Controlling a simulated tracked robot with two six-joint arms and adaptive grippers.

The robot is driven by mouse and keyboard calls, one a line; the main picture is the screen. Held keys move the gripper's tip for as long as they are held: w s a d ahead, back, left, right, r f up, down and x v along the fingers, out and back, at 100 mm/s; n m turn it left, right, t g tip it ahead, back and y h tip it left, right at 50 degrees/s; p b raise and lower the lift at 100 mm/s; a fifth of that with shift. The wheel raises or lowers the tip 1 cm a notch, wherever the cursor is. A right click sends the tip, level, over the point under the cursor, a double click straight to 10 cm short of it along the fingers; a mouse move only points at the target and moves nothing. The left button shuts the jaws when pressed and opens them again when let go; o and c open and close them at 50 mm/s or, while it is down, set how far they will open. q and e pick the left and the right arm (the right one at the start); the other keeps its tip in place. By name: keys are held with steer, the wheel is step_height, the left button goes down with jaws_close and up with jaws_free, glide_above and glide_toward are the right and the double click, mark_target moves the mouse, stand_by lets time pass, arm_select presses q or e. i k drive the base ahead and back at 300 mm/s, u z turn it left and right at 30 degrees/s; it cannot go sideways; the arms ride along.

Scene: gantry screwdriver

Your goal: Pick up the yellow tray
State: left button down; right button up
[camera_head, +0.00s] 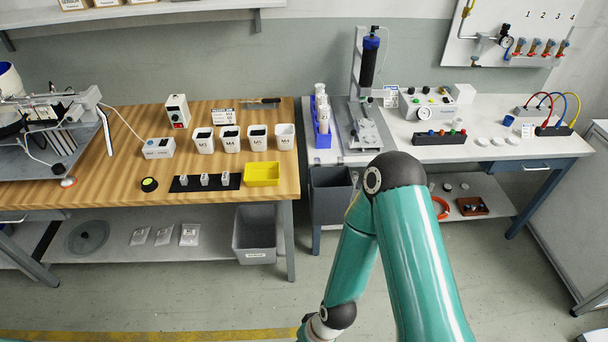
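The yellow tray (261,180) sits on the wooden workbench top, near the front right corner. It looks empty and lies upright and flat, just right of a black mat with small grey parts. Nothing of mine touches it. One of my teal arms comes in from the bottom right, bends at its elbow right of the tray and drops toward the bottom edge. Its gripper is outside the picture. My other gripper is not in view either.
White bins (285,137) marked M3, M4 and so on stand behind the tray. The black mat (180,184) and a black-and-yellow button (149,185) lie to its left. A grey waste bin (255,236) stands below the bench. The floor in front is clear.

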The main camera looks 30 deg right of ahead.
mark_target(264, 174)
steer(key=z, duration=0.3)
steer(key=i, duration=1)
steer(key=u, duration=0.05)
